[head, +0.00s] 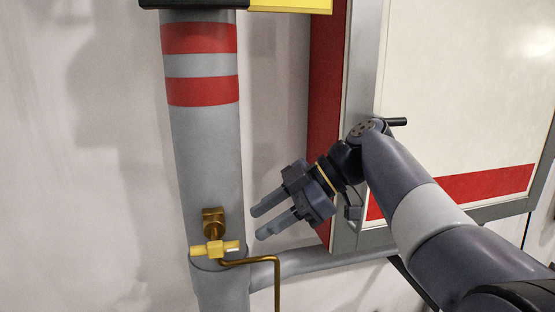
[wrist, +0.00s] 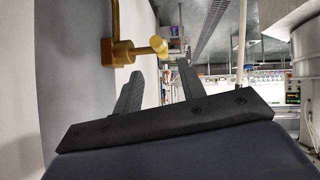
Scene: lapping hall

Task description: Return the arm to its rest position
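My gripper (head: 259,223) is open and empty in the head view, its two fingers apart and pointing left toward the grey pipe. My arm reaches in from the lower right. In the wrist view the two fingers of my gripper (wrist: 158,88) stand apart with nothing between them. A brass valve with a yellow handle (head: 214,249) sits on the pipe, left of and slightly below the fingertips, apart from them in the head view. The valve (wrist: 128,52) also shows in the wrist view, beyond the left finger.
The grey pipe (head: 207,140) with red bands stands at the left. A thin brass tube (head: 277,285) runs from the valve. A white cabinet with a red stripe (head: 450,100) is behind my arm. A yellow-black object (head: 290,5) is at the top. Bare wall (head: 80,150) lies left.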

